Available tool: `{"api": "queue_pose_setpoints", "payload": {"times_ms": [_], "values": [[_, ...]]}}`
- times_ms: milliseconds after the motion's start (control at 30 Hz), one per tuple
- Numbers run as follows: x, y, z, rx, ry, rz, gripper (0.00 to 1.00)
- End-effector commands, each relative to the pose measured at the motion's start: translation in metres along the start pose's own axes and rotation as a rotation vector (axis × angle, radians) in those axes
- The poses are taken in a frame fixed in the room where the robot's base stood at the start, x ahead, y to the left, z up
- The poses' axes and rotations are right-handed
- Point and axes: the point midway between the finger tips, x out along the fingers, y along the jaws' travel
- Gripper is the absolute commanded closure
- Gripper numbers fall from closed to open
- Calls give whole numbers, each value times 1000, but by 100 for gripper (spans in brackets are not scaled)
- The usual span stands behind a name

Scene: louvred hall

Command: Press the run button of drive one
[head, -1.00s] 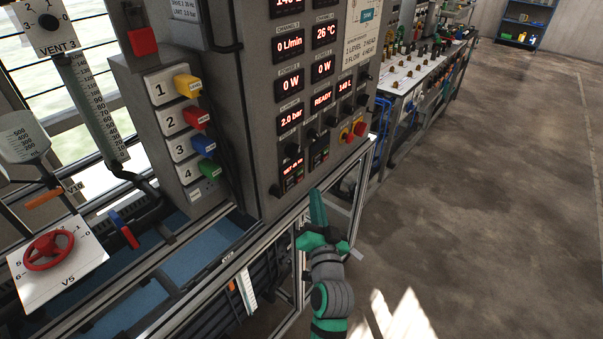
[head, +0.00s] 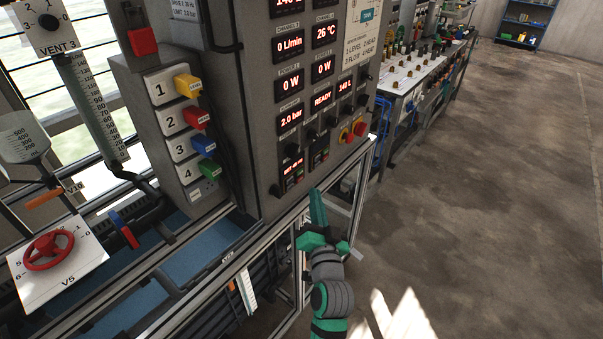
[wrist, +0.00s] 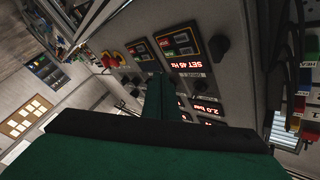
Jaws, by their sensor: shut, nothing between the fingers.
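Two small drive units with dark faces sit low on the grey control panel. The left one (head: 291,172) has a lit red display; in the wrist view this display (wrist: 187,66) reads SET 45 Hz. The other drive (head: 319,150) is just to its right.
Numbered coloured plugs (head: 188,86) are on the left side. A red valve wheel (head: 48,250) is at the lower left. The floor to the right is open.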

Motion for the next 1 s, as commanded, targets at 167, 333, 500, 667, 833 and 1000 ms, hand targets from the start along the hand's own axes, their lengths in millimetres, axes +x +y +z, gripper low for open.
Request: {"api": "queue_pose_setpoints", "payload": {"times_ms": [167,333,500,667,833,1000], "values": [[0,0,0,0,0,0,100],[-1,1,1,-1,-1,2,100],[-23,14,22,-20,-11,34,100],[-73,36,58,-70,-29,97,100],[-137,53,93,-142,-55,162,100],[-202,61,120,-221,-89,214,100]]}}
